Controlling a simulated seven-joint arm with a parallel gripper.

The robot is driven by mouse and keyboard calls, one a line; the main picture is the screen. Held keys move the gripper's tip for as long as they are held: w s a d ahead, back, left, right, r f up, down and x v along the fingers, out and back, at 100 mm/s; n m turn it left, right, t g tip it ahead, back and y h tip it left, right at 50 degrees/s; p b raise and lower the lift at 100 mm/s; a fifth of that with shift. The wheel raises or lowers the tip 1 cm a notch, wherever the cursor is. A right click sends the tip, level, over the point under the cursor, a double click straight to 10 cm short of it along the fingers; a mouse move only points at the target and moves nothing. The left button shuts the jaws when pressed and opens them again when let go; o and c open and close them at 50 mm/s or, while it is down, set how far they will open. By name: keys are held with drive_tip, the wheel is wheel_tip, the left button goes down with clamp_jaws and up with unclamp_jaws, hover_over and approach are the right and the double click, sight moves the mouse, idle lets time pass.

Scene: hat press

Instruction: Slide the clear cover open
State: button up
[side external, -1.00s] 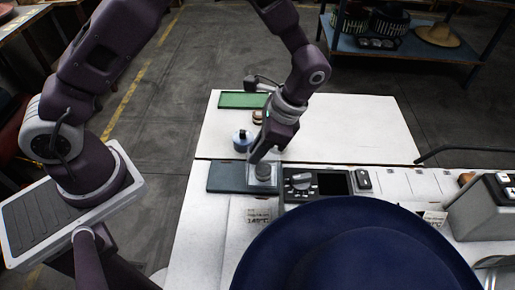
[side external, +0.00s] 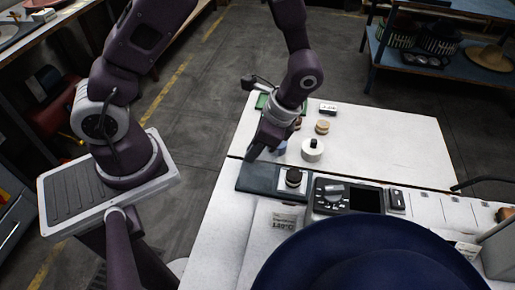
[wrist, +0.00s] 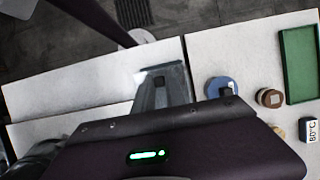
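A dark slate panel (side external: 262,180) lies on the near part of the white bench. Near its right end stands a round dark button (side external: 293,178) with a pale ring. Faint, pale see-through edges of the clear cover (side external: 279,186) seem to show around the button; its exact outline is hard to make out. My gripper (side external: 250,156) points down at the panel's far left corner, apart from the button. In the wrist view the grey fingers (wrist: 160,84) overlap the panel (wrist: 182,76). I cannot tell whether they touch it or have any gap between them.
A control box (side external: 346,197) with a knob and dark screen sits right of the panel. A white round pot (side external: 312,149) and a wooden puck (side external: 322,127) stand behind. The bench's right rear is clear.

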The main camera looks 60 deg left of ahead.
drive_tip(key=o, duration=0.4)
drive_tip(key=shift+c, duration=0.2)
drive_tip(key=v, duration=0.6)
drive_tip(key=shift+w+d+r, duration=0.1)
drive_tip(key=shift+r, duration=0.1)
drive_tip(key=shift+d+r, duration=0.1)
drive_tip(key=shift+r, duration=0.2)
wheel_tip(320, 180, up, 12)
drive_tip(key=n+t+h, duration=0.2)
drive_tip(key=n+t, duration=0.2)
hover_over(265, 161)
drive_tip(key=s+a, duration=0.2)
drive_tip(key=s, duration=0.2)
drive_tip(key=s+r+n+t+h, duration=0.1)
drive_tip(key=s+r+n+t, duration=0.3)
drive_tip(key=s, duration=0.4)
drive_tip(key=shift+s+a+r+n+t, duration=0.2)
drive_tip(key=shift+a+r+n+t, duration=0.25)
drive_tip(key=shift+r, duration=0.2)
